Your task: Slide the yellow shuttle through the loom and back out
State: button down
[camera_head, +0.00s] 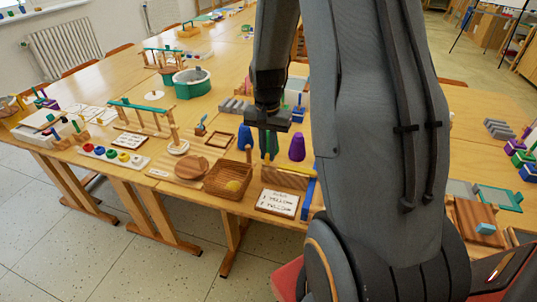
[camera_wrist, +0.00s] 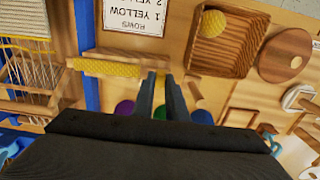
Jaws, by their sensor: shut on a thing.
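The yellow shuttle (camera_wrist: 108,68) is a long wooden piece with a yellow woven-looking middle. In the wrist view it lies crosswise, its left end close to the loom (camera_wrist: 30,70), a wooden frame with pale threads. My gripper (camera_wrist: 160,84) is shut on a narrow yellow part at the shuttle's right end. In the head view my gripper (camera_head: 268,128) points down at the left end of the wooden shuttle (camera_head: 287,177). I cannot tell whether the shuttle touches the table. My arm hides the loom in the head view.
A blue strip (camera_wrist: 88,60) runs between loom and gripper. A basket with a yellow ball (camera_head: 233,186) and a printed card (camera_head: 278,203) are close by. Blue (camera_head: 245,138) and purple (camera_head: 297,148) cones stand behind. A round wooden piece (camera_head: 192,167) lies left.

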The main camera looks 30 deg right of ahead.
jog(key=shift+w+r, duration=0.15)
jog(key=shift+w, duration=0.1)
jog(key=c, duration=1.8)
grip_release()
jog(key=shift+a, duration=0.15)
jog(key=shift+o, duration=0.2)
jog(key=shift+r+b, duration=0.55)
jog(key=shift+r, duration=3.3)
